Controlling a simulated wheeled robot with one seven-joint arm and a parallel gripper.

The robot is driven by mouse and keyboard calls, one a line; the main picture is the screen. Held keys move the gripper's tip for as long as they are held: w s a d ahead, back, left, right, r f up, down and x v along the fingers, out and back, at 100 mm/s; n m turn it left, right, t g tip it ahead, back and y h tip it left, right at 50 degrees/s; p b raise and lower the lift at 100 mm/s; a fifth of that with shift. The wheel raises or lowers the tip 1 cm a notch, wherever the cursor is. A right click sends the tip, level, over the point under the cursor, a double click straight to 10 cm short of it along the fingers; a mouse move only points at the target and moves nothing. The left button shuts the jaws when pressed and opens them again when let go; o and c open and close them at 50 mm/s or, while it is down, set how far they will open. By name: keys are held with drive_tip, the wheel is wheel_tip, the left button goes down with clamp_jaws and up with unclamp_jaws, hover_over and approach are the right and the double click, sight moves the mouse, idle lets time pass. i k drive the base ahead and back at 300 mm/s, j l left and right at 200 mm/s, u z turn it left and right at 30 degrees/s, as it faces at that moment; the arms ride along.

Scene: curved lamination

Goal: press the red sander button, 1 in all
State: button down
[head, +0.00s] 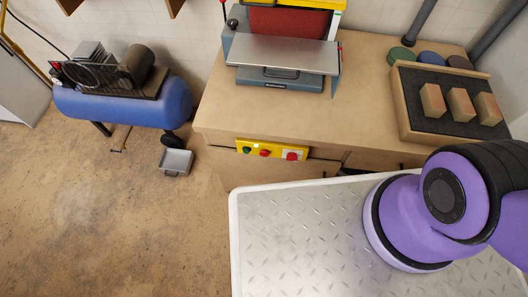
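A yellow control panel (277,147) is fixed to the front edge of the wooden workbench, in the middle of the head view. It carries a green button (246,150), a small red button (265,153) and a larger red button (291,156) at its right end. Any labels are too small to read, so I cannot tell which red button is the sander's. The sander (289,21), with a red belt and a grey metal table, stands on the bench behind the panel. My purple arm shows at the right; my gripper is out of view.
The wooden bench (215,112) has a wooden tray (408,120) with three wooden blocks and several round discs at its right. A blue compressor (125,108) and a small grey metal box (176,162) stand on the floor at left. The floor (110,220) in front is mostly clear.

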sight(263, 153)
drive_tip(key=k+j+z, duration=0.15)
drive_tip(key=k, duration=0.2)
drive_tip(key=k+j+z, duration=0.1)
drive_tip(key=k+j, duration=0.15)
drive_tip(key=k+j+z, duration=0.15)
drive_tip(key=k, duration=0.35)
